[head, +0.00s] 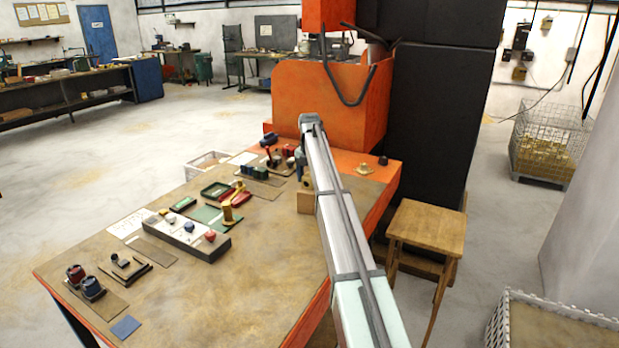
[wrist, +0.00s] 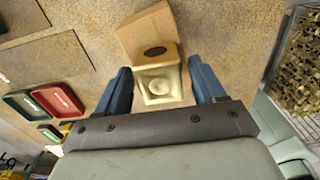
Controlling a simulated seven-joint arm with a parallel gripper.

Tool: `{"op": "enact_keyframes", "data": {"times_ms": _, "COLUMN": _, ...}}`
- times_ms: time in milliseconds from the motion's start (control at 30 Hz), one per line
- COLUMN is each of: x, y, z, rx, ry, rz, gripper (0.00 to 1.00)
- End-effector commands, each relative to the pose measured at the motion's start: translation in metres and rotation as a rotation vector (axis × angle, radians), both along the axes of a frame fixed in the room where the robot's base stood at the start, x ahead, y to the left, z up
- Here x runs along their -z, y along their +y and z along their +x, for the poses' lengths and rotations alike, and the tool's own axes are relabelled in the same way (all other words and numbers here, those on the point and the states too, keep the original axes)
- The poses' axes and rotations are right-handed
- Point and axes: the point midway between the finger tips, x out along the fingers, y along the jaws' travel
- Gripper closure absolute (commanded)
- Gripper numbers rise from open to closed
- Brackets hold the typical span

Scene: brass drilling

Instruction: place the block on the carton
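In the head view the carton (head: 305,203) stands on the bench beside my arm. I cannot tell whether the block touches the carton.
The workbench (head: 270,240) has free room at its front. A grey holder with coloured knobs (head: 187,236), a green tray (head: 215,189) and a small brass part (head: 365,169) lie around. The orange machine (head: 330,100) stands behind; a wooden stool (head: 428,225) is at right.

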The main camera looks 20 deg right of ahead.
Motion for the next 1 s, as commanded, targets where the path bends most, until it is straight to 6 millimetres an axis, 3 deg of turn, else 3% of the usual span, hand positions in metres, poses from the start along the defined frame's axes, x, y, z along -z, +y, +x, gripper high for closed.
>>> {"op": "enact_keyframes", "data": {"times_ms": 300, "x": -0.001, "y": 0.0, "z": 0.0, "rx": 0.0, "ry": 0.0, "rz": 0.0, "gripper": 0.23}}
{"op": "enact_keyframes", "data": {"times_ms": 467, "x": -0.011, "y": 0.0, "z": 0.001, "rx": 0.0, "ry": -0.001, "rz": 0.0, "gripper": 0.23}}
{"op": "enact_keyframes", "data": {"times_ms": 1000, "x": -0.102, "y": 0.0, "z": 0.001, "rx": 0.0, "ry": -0.001, "rz": 0.0, "gripper": 0.23}}
